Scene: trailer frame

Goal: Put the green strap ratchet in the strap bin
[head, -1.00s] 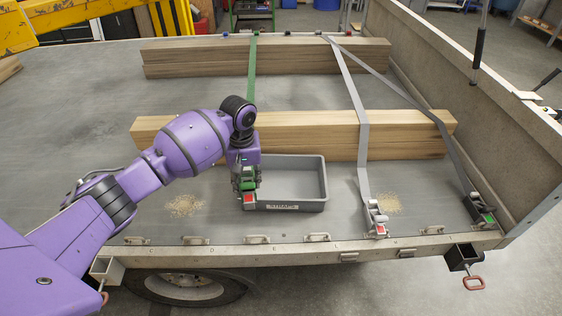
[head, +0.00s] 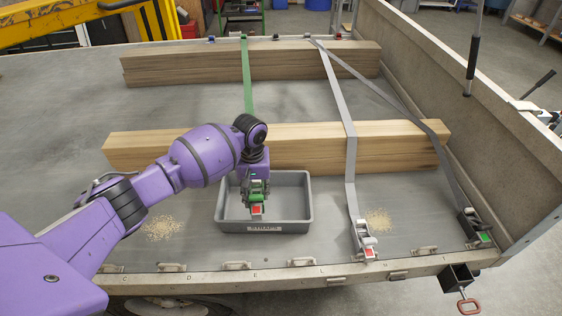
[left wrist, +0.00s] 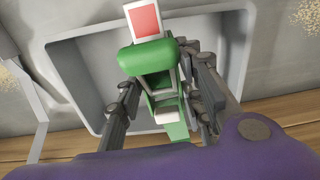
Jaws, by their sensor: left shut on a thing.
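The green strap ratchet (head: 256,197) with a red and white tag is held by my left gripper (head: 254,190). In the left wrist view the ratchet (left wrist: 150,62) sits between the two dark fingers of my left gripper (left wrist: 160,100), which are shut on it. The grey strap bin (head: 300,221), with a label on its front, is below; the ratchet is over its inside, and I cannot tell how high. The bin's rim (left wrist: 62,48) also shows in the left wrist view. A green strap (head: 247,85) runs back over the beams. My right gripper is not in view.
Timber beams (head: 290,143) lie across the trailer bed behind the bin. Grey straps with ratchets (head: 364,240) are to the right. A side wall (head: 500,130) closes the right. Bare deck with sawdust (head: 160,228) lies left.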

